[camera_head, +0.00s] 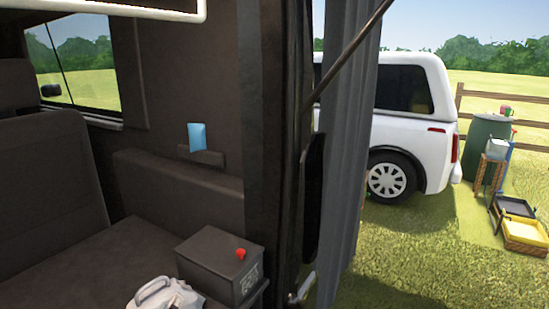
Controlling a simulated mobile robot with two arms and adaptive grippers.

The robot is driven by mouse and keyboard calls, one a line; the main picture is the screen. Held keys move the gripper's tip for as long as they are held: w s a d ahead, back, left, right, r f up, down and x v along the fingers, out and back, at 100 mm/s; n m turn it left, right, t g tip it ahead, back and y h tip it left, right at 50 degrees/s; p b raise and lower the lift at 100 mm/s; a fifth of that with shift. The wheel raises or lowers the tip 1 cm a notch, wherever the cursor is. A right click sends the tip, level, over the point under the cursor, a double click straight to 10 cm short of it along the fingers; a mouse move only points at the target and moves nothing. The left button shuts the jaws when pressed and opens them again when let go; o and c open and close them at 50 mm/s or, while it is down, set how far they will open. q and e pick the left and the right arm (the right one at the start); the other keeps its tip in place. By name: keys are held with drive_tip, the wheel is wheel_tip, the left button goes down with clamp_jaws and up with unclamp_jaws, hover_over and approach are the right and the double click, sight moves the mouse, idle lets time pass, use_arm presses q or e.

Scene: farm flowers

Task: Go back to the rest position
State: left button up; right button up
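Neither of my grippers shows in the head view, and no part of my arms can be made out. The task names no object. The view looks into the dark interior of a vehicle, with a grey seat (50,185) at the left. A dark grey box (215,262) with a small red object (240,254) on top stands at the lower middle. A white item (165,294) lies beside it at the bottom edge, partly cut off. A light blue packet (197,137) sits upright at a small ledge on the inner wall.
A dark door frame (285,130) and a grey panel (350,150) stand between the interior and the grass.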

use_arm(q)
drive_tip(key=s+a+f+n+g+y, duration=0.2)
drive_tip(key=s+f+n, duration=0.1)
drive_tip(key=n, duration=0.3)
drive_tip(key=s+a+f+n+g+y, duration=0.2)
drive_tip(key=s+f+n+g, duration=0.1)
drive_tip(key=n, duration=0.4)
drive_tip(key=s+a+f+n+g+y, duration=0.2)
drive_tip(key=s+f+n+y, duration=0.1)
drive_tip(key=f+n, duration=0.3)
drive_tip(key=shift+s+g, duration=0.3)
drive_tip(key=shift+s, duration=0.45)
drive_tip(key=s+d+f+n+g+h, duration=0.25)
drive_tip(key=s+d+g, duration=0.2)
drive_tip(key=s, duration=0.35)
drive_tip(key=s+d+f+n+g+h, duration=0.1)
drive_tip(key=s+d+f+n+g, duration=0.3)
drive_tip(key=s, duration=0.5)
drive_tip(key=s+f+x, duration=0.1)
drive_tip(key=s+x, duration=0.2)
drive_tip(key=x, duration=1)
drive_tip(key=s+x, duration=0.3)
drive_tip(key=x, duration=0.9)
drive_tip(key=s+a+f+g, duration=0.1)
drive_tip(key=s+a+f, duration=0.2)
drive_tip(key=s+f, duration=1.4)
drive_tip(key=shift+p, duration=0.3)
